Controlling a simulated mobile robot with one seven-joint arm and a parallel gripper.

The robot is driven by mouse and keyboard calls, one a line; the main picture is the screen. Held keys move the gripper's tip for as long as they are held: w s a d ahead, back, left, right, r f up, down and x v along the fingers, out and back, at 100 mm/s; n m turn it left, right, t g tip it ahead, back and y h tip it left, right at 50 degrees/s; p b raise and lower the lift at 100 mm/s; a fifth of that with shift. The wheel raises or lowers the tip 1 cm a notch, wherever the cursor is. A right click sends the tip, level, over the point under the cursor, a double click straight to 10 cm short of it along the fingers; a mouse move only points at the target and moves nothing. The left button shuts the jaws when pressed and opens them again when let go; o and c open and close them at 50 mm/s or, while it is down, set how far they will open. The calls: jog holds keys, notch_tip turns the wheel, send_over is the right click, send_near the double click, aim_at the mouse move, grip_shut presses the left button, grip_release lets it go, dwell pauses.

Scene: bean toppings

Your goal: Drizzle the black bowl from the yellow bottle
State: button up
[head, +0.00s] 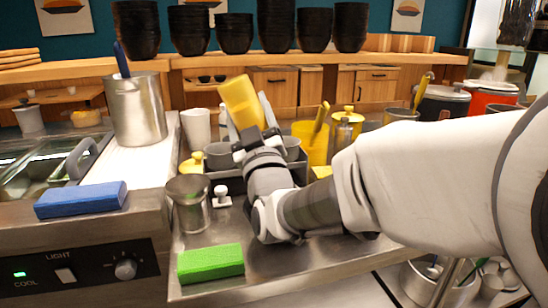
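A yellow bottle (241,102) stands tilted to the left above the caddy, with its lower end hidden behind my gripper. My gripper (257,140) appears closed around that lower part. Its fingers are small and partly hidden by the wrist. Black bowls are stacked on the wooden shelf at the back, with one stack (135,30) at the left, one (189,30) beside it and others to the right. No single black bowl shows on the counter in front.
A grey caddy (232,184) with containers sits under my gripper. A metal cup (189,204), a green sponge (210,263) and a blue sponge (81,199) lie nearby. A steel pitcher (135,108) stands at left, a yellow container (312,143) at right. The counter's front is partly clear.

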jog(key=shift+a, duration=0.1)
jog(key=s+a+r, duration=0.2)
jog(key=a+r, duration=0.1)
jog(key=a, duration=0.6)
jog(key=shift+s+a+b, duration=0.25)
jog(key=shift+s+b, duration=0.15)
jog(key=shift+b, duration=0.05)
jog(key=shift+d, duration=0.1)
jog(key=shift+w+d+f, duration=0.45)
jog(key=shift+d+f, duration=0.05)
jog(key=shift+d, duration=1.1)
jog(key=shift+w+d+f, duration=0.5)
jog(key=shift+d, duration=1.05)
jog(key=shift+w+d+f, duration=0.45)
jog(key=shift+d+f, duration=0.05)
jog(key=shift+d, duration=1.1)
